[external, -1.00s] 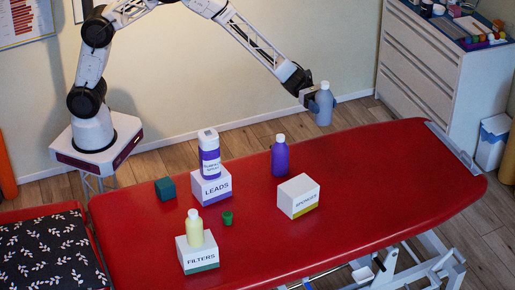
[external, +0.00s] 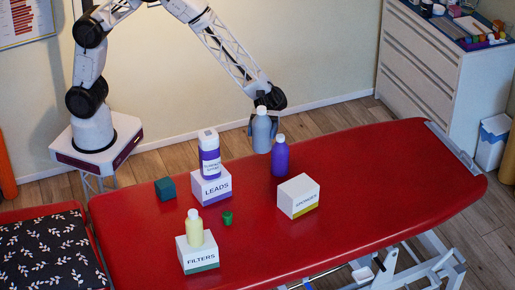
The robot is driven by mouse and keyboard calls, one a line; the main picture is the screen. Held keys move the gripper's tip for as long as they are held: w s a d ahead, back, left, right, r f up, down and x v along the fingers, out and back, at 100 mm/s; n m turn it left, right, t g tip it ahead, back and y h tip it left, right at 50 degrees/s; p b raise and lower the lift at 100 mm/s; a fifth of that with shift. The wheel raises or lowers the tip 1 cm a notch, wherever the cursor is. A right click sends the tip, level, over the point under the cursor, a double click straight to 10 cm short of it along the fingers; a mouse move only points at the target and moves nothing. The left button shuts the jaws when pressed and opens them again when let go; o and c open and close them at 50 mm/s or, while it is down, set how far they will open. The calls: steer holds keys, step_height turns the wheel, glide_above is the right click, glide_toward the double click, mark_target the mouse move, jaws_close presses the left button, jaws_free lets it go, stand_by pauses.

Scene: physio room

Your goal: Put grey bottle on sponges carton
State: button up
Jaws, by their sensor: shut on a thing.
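The grey bottle (external: 262,134) is upright with a pale cap. My gripper (external: 262,122) is shut on it and holds it in the air over the far side of the red table, left of and partly beside the purple bottle in the picture. The sponges carton (external: 298,196), white with a yellow lower band, stands on the red table, nearer the camera and to the right of the grey bottle. Its top is bare.
A purple bottle (external: 281,157) stands on the red table (external: 370,180) behind the sponges carton. A spray can (external: 209,155) stands on the leads carton (external: 212,188). A yellow bottle (external: 195,229) stands on the filters carton (external: 198,256). A teal cube (external: 165,189) and small green cup (external: 227,218) are left.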

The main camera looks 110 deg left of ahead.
mark_target(257, 148)
steer(key=shift+s+d+m+g, duration=0.3)
steer(key=shift+s+d, duration=0.3)
step_height(257, 148, down, 4)
steer(key=shift+r, duration=0.25)
steer(key=shift+a+f, duration=0.1)
steer(key=shift+f, duration=0.6)
steer(key=shift+w, duration=0.15)
steer(key=w+d+f, duration=0.1)
steer(key=w, duration=1.4)
steer(key=shift+w+d+f, duration=0.2)
steer(key=shift+w+f, duration=0.05)
steer(key=shift+w, duration=0.15)
steer(key=shift+f, duration=0.1)
steer(key=shift+f, duration=1.65)
steer(key=shift+f, duration=0.1)
steer(key=o, duration=1.3)
steer(key=shift+c, duration=0.2)
